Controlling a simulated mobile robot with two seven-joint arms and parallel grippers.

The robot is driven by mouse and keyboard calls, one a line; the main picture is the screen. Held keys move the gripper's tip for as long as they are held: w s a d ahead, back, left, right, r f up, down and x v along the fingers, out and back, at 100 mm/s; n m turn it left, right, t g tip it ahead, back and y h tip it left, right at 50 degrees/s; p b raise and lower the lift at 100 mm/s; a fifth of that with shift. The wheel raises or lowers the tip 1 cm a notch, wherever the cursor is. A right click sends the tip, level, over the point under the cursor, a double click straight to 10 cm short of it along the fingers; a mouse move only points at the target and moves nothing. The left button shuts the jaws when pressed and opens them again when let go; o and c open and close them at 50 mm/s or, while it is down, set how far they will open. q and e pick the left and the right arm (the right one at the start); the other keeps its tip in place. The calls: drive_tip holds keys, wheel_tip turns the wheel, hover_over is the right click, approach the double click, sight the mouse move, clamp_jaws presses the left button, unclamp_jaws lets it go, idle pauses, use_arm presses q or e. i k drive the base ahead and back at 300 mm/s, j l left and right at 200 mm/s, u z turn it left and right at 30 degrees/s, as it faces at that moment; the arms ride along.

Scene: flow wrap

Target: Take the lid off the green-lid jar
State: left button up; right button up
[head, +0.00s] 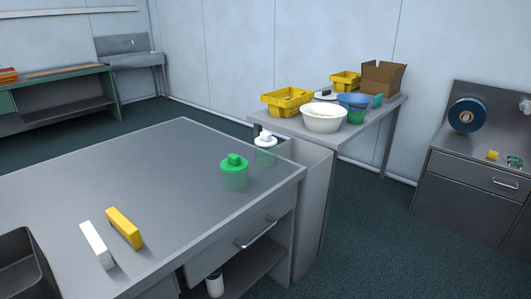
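The green-lid jar (235,179) stands upright near the right corner of the grey worktop. Its body is clear and looks empty. Its green lid (234,162), with a raised block-shaped knob, sits on top of the jar. A similar clear jar with a white lid (265,146) stands just behind it to the right, close to the worktop's edge. Neither of my grippers shows in the head view.
The grey worktop (150,180) is mostly bare. A yellow block (124,228) and a white block (96,245) lie front left, beside a dark sink (22,265). A side table behind holds a white bowl (323,118), yellow crates (287,101) and a cardboard box (383,77).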

sight(234, 164)
drive_tip(key=i+l+u, duration=0.1)
drive_tip(key=i+l, duration=0.15)
drive_tip(key=i+l+u, duration=0.25)
drive_tip(key=i+l, duration=0.2)
drive_tip(key=l, duration=0.25)
drive_tip(key=i+l+u, duration=0.15)
drive_tip(key=l, duration=0.2)
drive_tip(key=i+l+u, duration=0.1)
drive_tip(key=i+l, duration=0.15)
drive_tip(key=l, duration=0.15)
drive_tip(key=i+l+u, duration=0.15)
drive_tip(key=l, duration=0.25)
drive_tip(key=i+l+u, duration=0.1)
drive_tip(key=l, duration=0.3)
drive_tip(key=i, duration=0.1)
